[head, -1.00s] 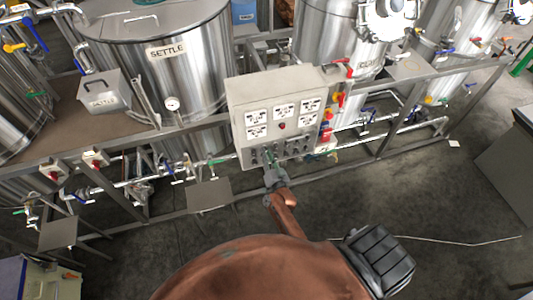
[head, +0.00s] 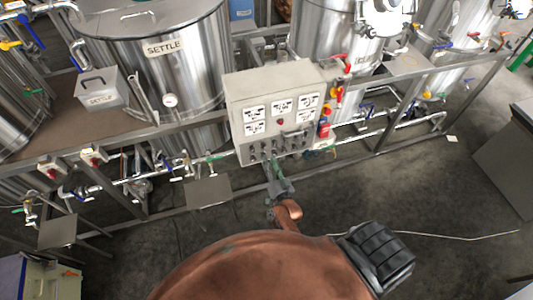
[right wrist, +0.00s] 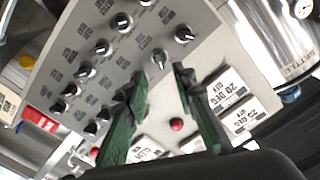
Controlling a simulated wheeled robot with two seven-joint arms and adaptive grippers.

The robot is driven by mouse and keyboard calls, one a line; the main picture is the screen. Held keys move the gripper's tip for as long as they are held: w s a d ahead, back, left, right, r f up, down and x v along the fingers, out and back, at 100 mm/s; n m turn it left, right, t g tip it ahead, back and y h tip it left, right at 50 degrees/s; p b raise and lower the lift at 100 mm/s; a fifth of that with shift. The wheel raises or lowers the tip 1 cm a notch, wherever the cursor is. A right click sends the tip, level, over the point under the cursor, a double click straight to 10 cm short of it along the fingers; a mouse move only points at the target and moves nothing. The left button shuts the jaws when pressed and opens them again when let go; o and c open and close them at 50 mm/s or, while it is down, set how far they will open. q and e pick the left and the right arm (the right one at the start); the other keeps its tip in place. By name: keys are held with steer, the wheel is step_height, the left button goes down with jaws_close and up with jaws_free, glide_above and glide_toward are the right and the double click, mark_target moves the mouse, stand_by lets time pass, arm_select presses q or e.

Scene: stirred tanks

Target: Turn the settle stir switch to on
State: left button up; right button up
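The grey control panel (head: 272,90) is at mid-picture in the head view, with rows of small switches (head: 280,147) low on its front. In the right wrist view the panel face (right wrist: 205,42) fills the upper middle, with several black and silver knobs. One knob (right wrist: 159,58) lies just beyond the gap between my fingertips, and another (right wrist: 184,34) is up and right of it. Labels are too small to tell which is settle stir. My right gripper (head: 272,166) is at the panel's lower edge; its green fingers (right wrist: 160,79) are apart and empty. My left gripper is not in view.
A red round button (right wrist: 177,124) and white gauges (right wrist: 240,105) are close by the fingers. A settle tank (head: 195,75) stands behind the panel. A steel frame rail (head: 375,150) and pipes run across beside it. The floor (head: 430,200) at lower right is mostly clear.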

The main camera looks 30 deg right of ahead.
steer(key=shift+v, duration=2.3)
steer(key=s+a+f+n+g+y+b, duration=0.1)
steer(key=s+a+f+n+g+b, duration=0.3)
steer(key=f, duration=0.9)
steer(key=s+f+g+y+b, duration=0.15)
steer(key=s+f, duration=0.55)
steer(key=f, duration=0.7)
steer(key=s+a+f+n+g+y+b, duration=0.25)
steer(key=s+f, duration=0.25)
steer(key=f, duration=0.8)
steer(key=s+d+f+n+g+b, duration=0.1)
steer(key=s+f+g+b, duration=0.1)
steer(key=s+f, duration=0.4)
steer(key=s+d+f+n+g+b, duration=0.1)
steer(key=s+f, duration=0.6)
steer(key=s, duration=0.7)
steer(key=s+d+f+n+g+h+b, duration=0.1)
steer(key=s+d+f+g+b, duration=0.2)
steer(key=s+f, duration=0.4)
steer(key=s+g+b, duration=0.1)
steer(key=s+g, duration=0.1)
steer(key=s, duration=0.1)
steer(key=shift+s+f+n+g, duration=0.25)
steer(key=shift+s+n+g, duration=0.05)
steer(key=shift+s+n, duration=0.05)
